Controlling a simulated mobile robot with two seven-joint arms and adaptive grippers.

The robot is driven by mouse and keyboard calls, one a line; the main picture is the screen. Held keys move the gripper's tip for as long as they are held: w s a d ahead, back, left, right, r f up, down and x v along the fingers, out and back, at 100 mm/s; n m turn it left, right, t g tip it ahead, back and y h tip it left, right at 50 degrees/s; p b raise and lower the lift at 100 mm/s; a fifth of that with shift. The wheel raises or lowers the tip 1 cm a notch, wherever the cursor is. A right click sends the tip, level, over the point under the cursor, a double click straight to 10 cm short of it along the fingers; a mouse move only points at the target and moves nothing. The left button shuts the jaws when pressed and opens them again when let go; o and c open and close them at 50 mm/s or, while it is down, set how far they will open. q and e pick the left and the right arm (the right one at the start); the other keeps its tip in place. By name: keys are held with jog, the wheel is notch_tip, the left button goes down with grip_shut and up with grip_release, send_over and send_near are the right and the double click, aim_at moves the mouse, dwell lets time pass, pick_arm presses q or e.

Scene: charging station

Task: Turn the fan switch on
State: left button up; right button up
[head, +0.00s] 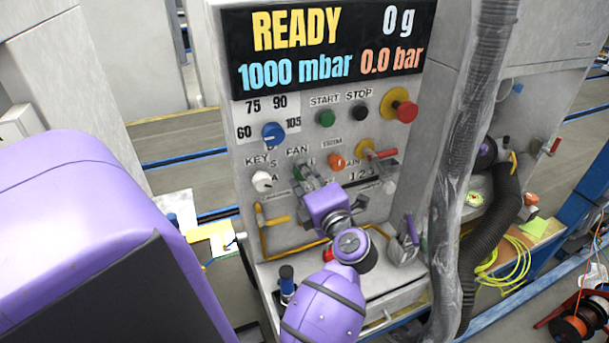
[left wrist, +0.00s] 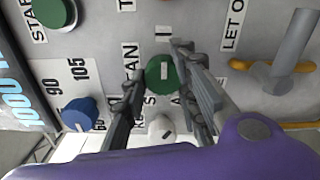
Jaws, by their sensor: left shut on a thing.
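The fan switch (left wrist: 163,74) is a round green knob with a pale mark, beside the "FAN" label on the grey control panel (head: 345,190). In the left wrist view it sits between the two grey fingers of my left gripper (left wrist: 158,68), which is shut on it. In the head view my left gripper (head: 308,175) reaches up to the panel just below the "FAN" label and hides most of the switch. My right gripper does not show.
Close by are a white key knob (head: 262,181), a blue dial (head: 273,135), an orange knob (head: 336,161) and a red-handled valve (head: 387,155). Green start (head: 326,118) and black stop (head: 360,112) buttons sit above. A thick hose (head: 470,170) hangs at the right.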

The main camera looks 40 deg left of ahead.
pick_arm(q)
jog(key=shift+a+r, duration=0.15)
jog(key=shift+r, duration=0.45)
jog(key=o, duration=1)
jog(key=shift+f, duration=0.1)
jog(key=shift+f, duration=0.3)
